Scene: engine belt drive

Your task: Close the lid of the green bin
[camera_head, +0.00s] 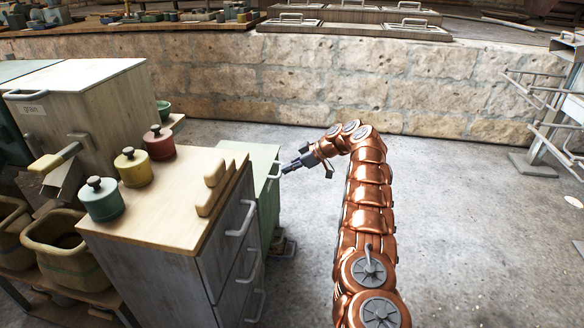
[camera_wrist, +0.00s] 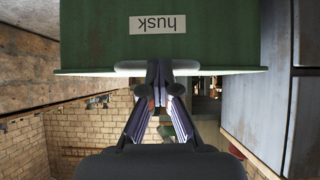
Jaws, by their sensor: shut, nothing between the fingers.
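The green bin (camera_head: 267,205) stands behind the drawer cabinet in the head view, partly hidden by it. Its pale green lid (camera_head: 255,158) lies about flat across the top; I cannot tell whether it is fully down. A pale handle (camera_head: 275,171) is at its right edge. The wrist view shows the bin's green front (camera_wrist: 215,30) upside down, with a "husk" label (camera_wrist: 164,22) and a pale handle (camera_wrist: 128,70) at the rim. My gripper (camera_head: 285,171) is shut and empty, its fingertips (camera_wrist: 159,66) right at this handle; contact is unclear.
The drawer cabinet (camera_head: 222,262) carries three lidded pots, the nearest blue (camera_head: 102,202), and wooden blocks (camera_head: 215,190). A bin labelled "grain" (camera_head: 95,110) stands at left. A stone wall (camera_head: 330,85) runs behind. Floor (camera_head: 450,210) right of my arm is clear; a metal rack (camera_head: 555,110) stands far right.

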